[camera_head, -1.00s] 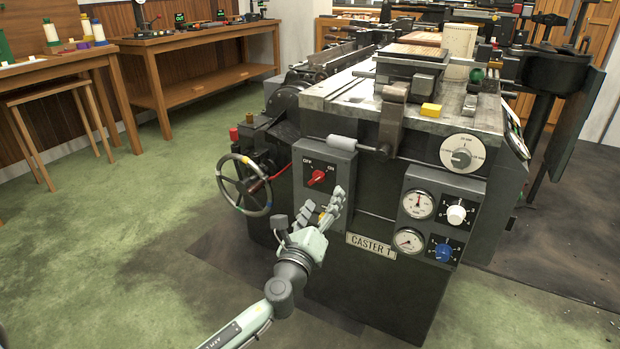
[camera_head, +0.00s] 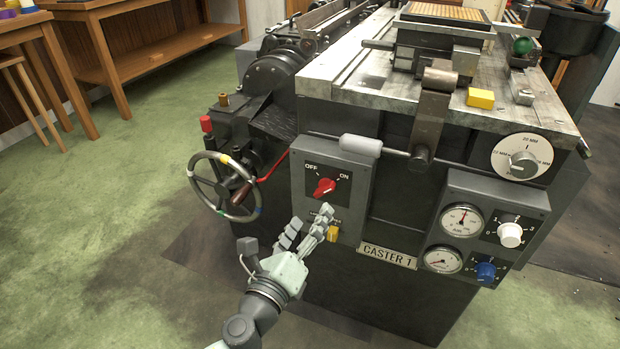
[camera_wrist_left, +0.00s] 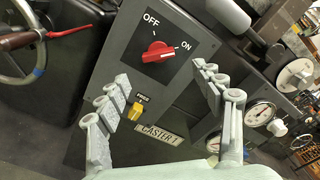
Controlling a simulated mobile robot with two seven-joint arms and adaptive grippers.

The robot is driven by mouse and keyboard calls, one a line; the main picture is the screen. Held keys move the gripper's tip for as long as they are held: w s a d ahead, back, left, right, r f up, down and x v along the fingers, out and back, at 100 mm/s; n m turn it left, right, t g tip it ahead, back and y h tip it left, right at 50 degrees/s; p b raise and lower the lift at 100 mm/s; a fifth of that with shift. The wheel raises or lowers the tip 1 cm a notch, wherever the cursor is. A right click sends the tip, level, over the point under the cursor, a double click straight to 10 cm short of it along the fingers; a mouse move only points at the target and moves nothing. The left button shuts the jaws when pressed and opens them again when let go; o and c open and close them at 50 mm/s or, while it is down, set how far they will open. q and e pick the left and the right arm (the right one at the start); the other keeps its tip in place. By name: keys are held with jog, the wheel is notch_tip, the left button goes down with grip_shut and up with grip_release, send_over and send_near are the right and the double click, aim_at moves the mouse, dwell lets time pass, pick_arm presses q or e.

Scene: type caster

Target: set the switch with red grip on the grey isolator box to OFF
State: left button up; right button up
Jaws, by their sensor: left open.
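The grey isolator box (camera_head: 355,185) is on the front left of the caster, with OFF at its upper left and ON at its upper right. Its red grip switch (camera_head: 324,188) has its longer end tilted toward ON; the wrist view also shows the red grip (camera_wrist_left: 158,52) leaning toward ON. My left gripper (camera_head: 307,222) is open and empty, just below the switch in the head view. In the left wrist view its fingers (camera_wrist_left: 162,78) are spread, one on each side below the red grip, apart from it. My right gripper is out of view.
A yellow piece (camera_head: 333,233) sits low on the box, near my fingers. A handwheel (camera_head: 224,187) stands to the left, and a grey-handled lever bar (camera_head: 361,146) crosses above the box. Gauges (camera_head: 462,220) and knobs are to the right. Green floor at the left is open.

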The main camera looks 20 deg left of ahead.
aim_at(323, 193)
pick_arm(q)
jog(key=w+p, duration=0.1)
jog(key=w, duration=0.7)
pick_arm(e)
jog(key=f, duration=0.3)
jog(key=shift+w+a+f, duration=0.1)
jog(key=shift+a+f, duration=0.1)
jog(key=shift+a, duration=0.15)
pick_arm(q)
jog(key=shift+c, duration=0.6)
jog(key=c, duration=1)
jog(key=shift+c, duration=0.2)
